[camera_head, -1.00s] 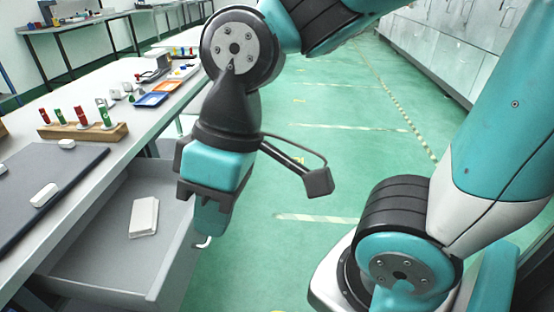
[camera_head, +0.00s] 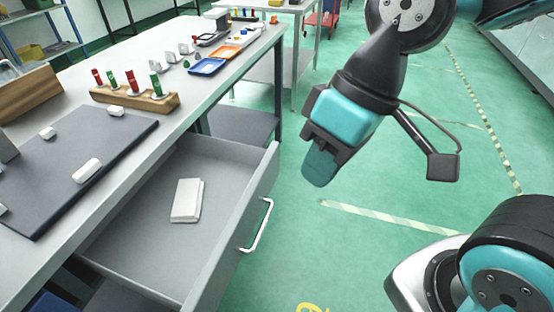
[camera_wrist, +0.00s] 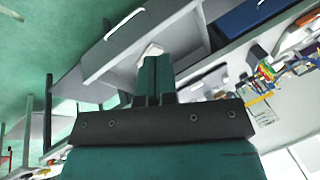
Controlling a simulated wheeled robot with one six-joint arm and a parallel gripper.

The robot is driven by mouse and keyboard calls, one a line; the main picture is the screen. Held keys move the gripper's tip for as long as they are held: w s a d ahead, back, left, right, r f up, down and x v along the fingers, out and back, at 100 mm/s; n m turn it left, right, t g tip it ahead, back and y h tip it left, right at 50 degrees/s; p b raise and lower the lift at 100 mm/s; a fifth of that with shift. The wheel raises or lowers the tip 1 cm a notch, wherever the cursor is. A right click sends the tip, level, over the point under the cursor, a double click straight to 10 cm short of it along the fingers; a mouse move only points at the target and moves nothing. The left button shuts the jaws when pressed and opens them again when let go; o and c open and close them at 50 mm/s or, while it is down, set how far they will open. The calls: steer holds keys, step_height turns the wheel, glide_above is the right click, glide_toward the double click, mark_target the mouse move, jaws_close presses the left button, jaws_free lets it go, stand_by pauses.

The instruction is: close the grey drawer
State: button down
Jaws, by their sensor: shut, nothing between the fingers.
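The grey drawer (camera_head: 128,240) stands open under the workbench, pulled out toward the aisle. A white block (camera_head: 187,200) lies flat inside it. Its pale bar handle (camera_head: 258,226) is on the front panel, which faces right. My gripper (camera_head: 318,172) is shut and empty, in the air to the right of the drawer front and apart from the handle. In the wrist view my shut fingers (camera_wrist: 154,76) point toward the drawer, whose handle (camera_wrist: 125,24) shows to the upper left. The fingertips cover part of the drawer there.
The workbench (camera_head: 185,100) carries a dark mat (camera_head: 75,165) with small white pieces, a wooden rack (camera_head: 135,98) of red and green items, and blue and orange trays (camera_head: 207,66). Green floor to the right of the drawer is clear.

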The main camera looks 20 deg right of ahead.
steer(key=w+d+f+m+y+b, duration=0.1)
steer(key=w+f+m, duration=0.25)
steer(key=w, duration=0.35)
steer(key=m+t+y+b, duration=0.25)
steer(key=m+t, duration=0.35)
steer(key=m, duration=0.5)
glide_toward(277, 164)
steer(key=s+d+r, duration=0.2)
steer(key=s+d, duration=0.2)
steer(key=d, duration=0.1)
steer(key=shift+h, duration=0.25)
steer(key=x, duration=0.4)
steer(key=a+r+x, duration=0.1)
steer(key=x, duration=0.3)
steer(key=w+x, duration=0.1)
steer(key=x, duration=0.3)
steer(key=shift+w+a+r+b, duration=0.1)
steer(key=shift+a+r+b, duration=0.1)
steer(key=shift+a+b, duration=0.1)
steer(key=shift+w+a, duration=0.2)
steer(key=shift+a, duration=0.05)
steer(key=shift+a, duration=0.1)
